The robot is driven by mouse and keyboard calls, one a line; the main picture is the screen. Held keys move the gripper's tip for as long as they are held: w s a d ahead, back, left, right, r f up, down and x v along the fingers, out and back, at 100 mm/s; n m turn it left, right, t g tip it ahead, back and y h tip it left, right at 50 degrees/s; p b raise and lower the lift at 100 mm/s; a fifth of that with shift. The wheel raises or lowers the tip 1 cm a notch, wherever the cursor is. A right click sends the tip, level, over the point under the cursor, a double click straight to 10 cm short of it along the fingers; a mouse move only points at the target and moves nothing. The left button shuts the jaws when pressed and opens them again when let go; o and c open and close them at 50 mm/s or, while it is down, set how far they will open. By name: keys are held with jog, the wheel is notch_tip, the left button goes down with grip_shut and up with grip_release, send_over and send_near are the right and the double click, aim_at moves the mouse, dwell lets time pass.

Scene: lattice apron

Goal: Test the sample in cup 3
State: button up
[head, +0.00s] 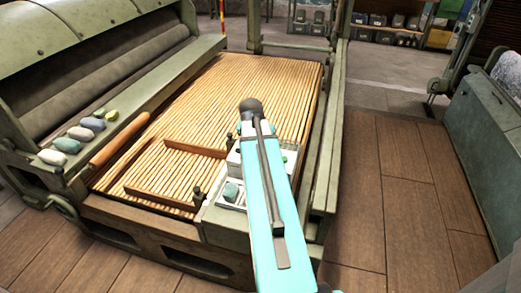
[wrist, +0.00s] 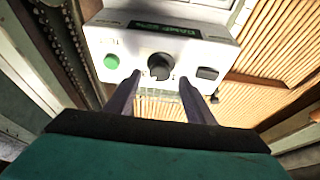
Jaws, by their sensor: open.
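My gripper (wrist: 159,82) is open in the wrist view, with its two dark fingers apart. A white tester box (wrist: 150,38) with a green-lettered display lies ahead of it. A dark round knob (wrist: 159,66) on the box sits in line with the gap between the fingertips; I cannot tell whether they touch it. A green button (wrist: 111,62) is to its left and a dark switch (wrist: 207,73) to its right. In the head view, my arm hides much of the box and the gripper. A blue-green lump (head: 231,191) lies in a pale tray beside my arm. No cup number is readable.
The slatted wooden apron (head: 250,85) spreads behind the box, with a dark wooden bar (head: 160,198) across its near part. Several coloured lumps (head: 67,145) lie on the green machine's left ledge. The plank floor (head: 390,190) to the right is clear, up to a green cabinet (head: 480,140).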

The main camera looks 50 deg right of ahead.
jog(key=b+v, duration=0.1)
jog(key=v, duration=0.9)
jog(key=shift+a+r, duration=0.2)
jog(key=shift+r, duration=0.2)
dwell(0.5)
